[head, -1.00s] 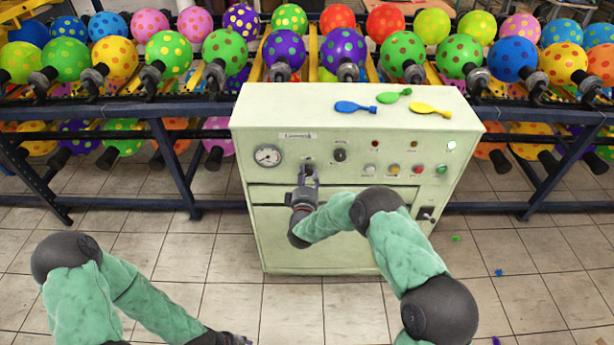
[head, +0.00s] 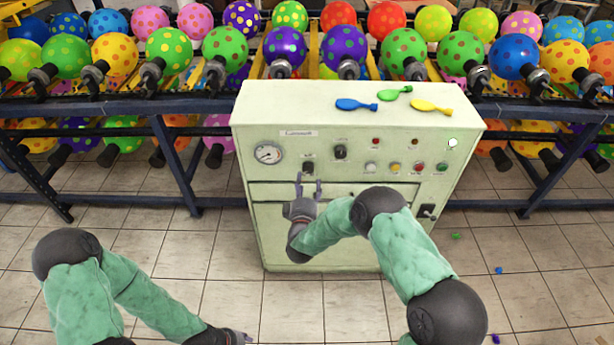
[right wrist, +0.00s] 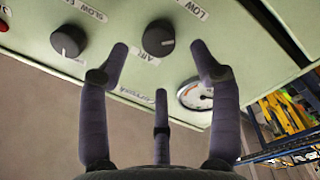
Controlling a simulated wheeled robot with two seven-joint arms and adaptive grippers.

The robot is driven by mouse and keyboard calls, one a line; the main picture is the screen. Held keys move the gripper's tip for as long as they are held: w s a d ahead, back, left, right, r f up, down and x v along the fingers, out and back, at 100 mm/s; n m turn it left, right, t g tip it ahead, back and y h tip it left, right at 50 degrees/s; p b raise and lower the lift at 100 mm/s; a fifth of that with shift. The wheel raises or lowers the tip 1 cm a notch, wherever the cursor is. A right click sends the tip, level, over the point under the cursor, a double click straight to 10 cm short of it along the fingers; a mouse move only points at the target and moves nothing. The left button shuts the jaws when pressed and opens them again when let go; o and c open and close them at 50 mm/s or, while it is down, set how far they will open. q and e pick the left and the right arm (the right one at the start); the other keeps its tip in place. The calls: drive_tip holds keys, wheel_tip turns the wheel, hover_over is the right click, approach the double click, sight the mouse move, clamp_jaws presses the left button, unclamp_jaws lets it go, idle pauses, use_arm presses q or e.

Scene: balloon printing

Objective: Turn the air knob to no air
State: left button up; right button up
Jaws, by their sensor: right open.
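The air knob (head: 308,167) is a dark round knob on the front panel of the pale green machine (head: 262,215), right of the gauge. In the right wrist view the knob (right wrist: 158,38) sits above a label reading AIR, and its white mark points toward the picture's right. A LOW label (right wrist: 195,10) is at its upper right. My right gripper (head: 308,181) is open and empty, just in front of and below the knob. In the right wrist view its fingertips (right wrist: 160,52) are apart on either side of the knob, not touching it. My left gripper (head: 238,338) is at the bottom edge, partly cut off.
A second dark knob (head: 340,151) is right of the air knob, with a round gauge (head: 268,153) to the left. Several small buttons and lamps line the panel's right. Three flat balloons lie on top of the machine. Balloon racks stand behind.

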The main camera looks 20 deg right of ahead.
drive_tip(key=v, duration=0.6)
drive_tip(key=shift+s, duration=0.35)
drive_tip(key=shift+a, duration=0.1)
